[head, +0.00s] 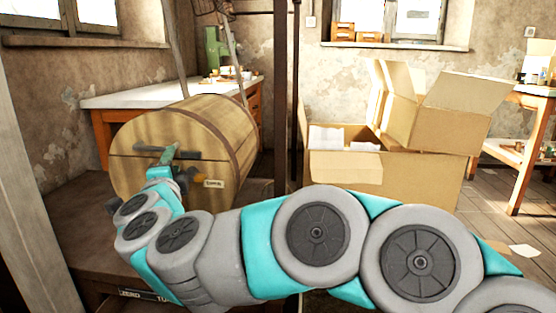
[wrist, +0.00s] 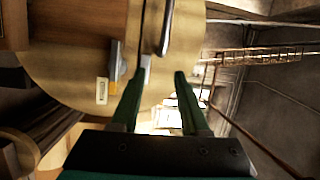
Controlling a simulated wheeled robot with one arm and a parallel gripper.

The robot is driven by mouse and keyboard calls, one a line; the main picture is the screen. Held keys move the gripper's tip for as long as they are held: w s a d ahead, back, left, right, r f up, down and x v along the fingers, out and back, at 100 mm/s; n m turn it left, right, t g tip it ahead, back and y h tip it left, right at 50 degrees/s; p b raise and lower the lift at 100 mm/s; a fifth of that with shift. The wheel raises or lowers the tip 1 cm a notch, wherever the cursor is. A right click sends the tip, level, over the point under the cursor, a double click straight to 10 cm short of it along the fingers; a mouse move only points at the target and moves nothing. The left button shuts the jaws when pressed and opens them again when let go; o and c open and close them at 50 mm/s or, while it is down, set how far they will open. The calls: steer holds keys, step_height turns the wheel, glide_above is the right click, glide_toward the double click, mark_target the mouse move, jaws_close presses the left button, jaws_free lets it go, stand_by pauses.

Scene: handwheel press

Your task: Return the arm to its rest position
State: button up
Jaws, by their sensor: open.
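My gripper (wrist: 163,78) is open in the wrist view, its two green fingers apart with nothing seen between them. In the head view the gripper (head: 168,154) is small and partly hidden behind my wrist, in front of the round face of a wooden drum (head: 140,140). My arm reaches across the foreground from the lower right. The drum face (wrist: 80,70) fills the left of the wrist view. A dark bar (wrist: 166,28) on the face lies just beyond the fingers. I cannot tell whether the left fingertip touches the drum's fittings.
An open cardboard box (head: 385,185) stands right of the drum, behind my arm. A dark upright post (head: 281,95) stands between them. A white-topped bench (head: 120,97) is behind the drum. Bare wooden floor (head: 485,205) shows at the right.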

steer(key=s+d+r+n+g+y+p, duration=0.25)
steer(key=s+n+g+y, duration=0.4)
steer(key=n, duration=0.45)
steer(key=s+d+f+n+g+h+p, duration=0.2)
steer(key=s+d+f+n+g+h, duration=0.15)
steer(key=s+d+f, duration=0.4)
steer(key=s+d+f+n+g+h+p, duration=0.2)
steer(key=s+d+f+g+p, duration=0.15)
steer(key=d+f, duration=0.65)
steer(key=s+d+f+m+g+h, duration=0.1)
steer(key=s+d+g+h, duration=0.1)
steer(key=s+d, duration=0.7)
steer(key=s+d+f+m+g+h+p, duration=0.1)
steer(key=s+d+f+g+h, duration=0.1)
steer(key=s+d, duration=0.8)
steer(key=shift+s+f+g+h, duration=0.3)
steer(key=shift+g+h, duration=0.3)
steer(key=shift+g, duration=0.65)
steer(key=shift+o, duration=0.2)
steer(key=shift+a, duration=0.1)
